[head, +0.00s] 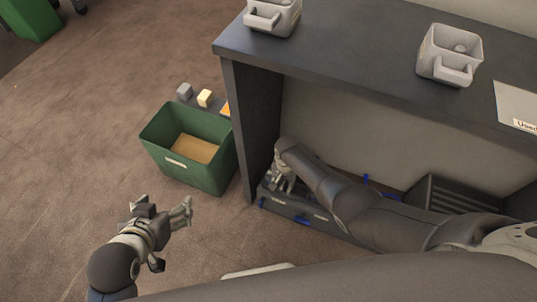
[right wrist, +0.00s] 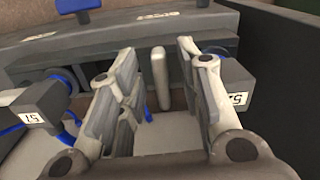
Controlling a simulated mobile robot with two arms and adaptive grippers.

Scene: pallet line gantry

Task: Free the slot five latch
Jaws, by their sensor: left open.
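My right gripper (head: 283,181) reaches down into a low dark tray (head: 309,216) under the bench. In the right wrist view its fingers (right wrist: 158,58) are apart. A pale upright bar (right wrist: 160,78) shows in the gap between them, touching neither finger as far as I can see. Black blocks with numbered labels stand left (right wrist: 36,112) and right (right wrist: 222,88) of the fingers. Blue tabs (right wrist: 75,5) show at the tray's edge. I cannot tell which part is the slot five latch. My left gripper (head: 166,214) is open and empty above the floor.
A dark bench (head: 350,55) stands over the tray, with two grey bins (head: 450,55) on top. Its side panel (head: 249,125) is close to my right gripper. A green bin (head: 190,150) stands left of it. A dark slatted crate (head: 455,195) is at right.

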